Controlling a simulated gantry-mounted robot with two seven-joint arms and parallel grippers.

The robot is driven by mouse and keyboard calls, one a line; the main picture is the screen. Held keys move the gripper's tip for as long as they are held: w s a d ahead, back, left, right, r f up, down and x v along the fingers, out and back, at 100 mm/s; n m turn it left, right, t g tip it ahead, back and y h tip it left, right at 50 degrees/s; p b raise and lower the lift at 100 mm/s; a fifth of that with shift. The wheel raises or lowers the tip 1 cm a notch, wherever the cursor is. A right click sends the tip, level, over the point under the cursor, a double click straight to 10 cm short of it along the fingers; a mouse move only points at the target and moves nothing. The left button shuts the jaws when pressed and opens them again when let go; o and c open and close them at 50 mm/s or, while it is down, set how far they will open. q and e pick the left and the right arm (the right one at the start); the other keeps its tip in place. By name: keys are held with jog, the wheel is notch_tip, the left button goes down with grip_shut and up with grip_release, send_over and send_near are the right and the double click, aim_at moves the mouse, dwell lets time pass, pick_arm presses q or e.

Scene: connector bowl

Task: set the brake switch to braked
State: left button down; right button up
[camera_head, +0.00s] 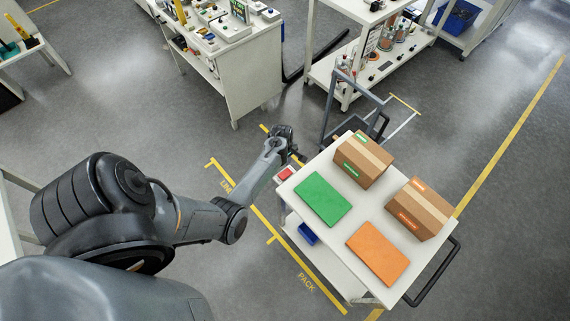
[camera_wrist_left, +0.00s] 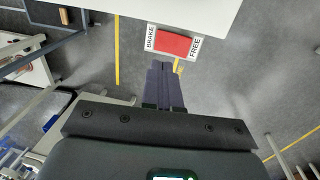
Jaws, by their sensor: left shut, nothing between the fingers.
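The brake switch (camera_head: 285,174) is a red block on a white plate at the left corner of the white cart (camera_head: 330,236). In the left wrist view the switch (camera_wrist_left: 173,44) lies between the labels BRAKE on its left and FREE on its right. I cannot tell which way it is set. My left gripper (camera_head: 301,158) is just beyond the switch in the head view, near the cart's corner. In the left wrist view its fingers (camera_wrist_left: 164,66) are together and empty, their tips just below the red block. I cannot tell whether they touch it. My right gripper is out of view.
The cart top holds a green mat (camera_head: 323,200), an orange mat (camera_head: 378,254) and two cardboard boxes (camera_head: 362,160) (camera_head: 413,209). A blue bin (camera_head: 308,234) sits on its lower shelf. A grey-framed trolley (camera_head: 350,115) stands just behind. Floor to the left is clear.

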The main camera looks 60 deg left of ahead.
pick_arm(q)
jog(key=shift+w+a+r, duration=0.1)
jog(key=shift+w+r, duration=0.1)
jog(key=shift+r, duration=1.25)
jog(key=shift+w+r, duration=0.15)
jog(key=shift+r, duration=1.3)
jog(key=shift+s, duration=0.1)
jog(key=s+f+g+p, duration=0.2)
jog(key=s+f, duration=0.1)
jog(key=s, duration=0.6)
jog(key=s+d+r+m+y+p, duration=0.2)
jog(key=s+d+r+m+p, duration=0.1)
jog(key=s+d+r+m, duration=0.15)
jog(key=s+d+r+m+t+h+p, duration=0.1)
jog(key=d+r+m+t, duration=0.3)
jog(key=d+r+m, duration=1.3)
jog(key=s+d+r+h, duration=0.1)
jog(key=d+r, duration=0.3)
jog(key=d, duration=0.3)
jog(key=shift+m+h+p, duration=0.3)
jog(key=shift+m, duration=0.05)
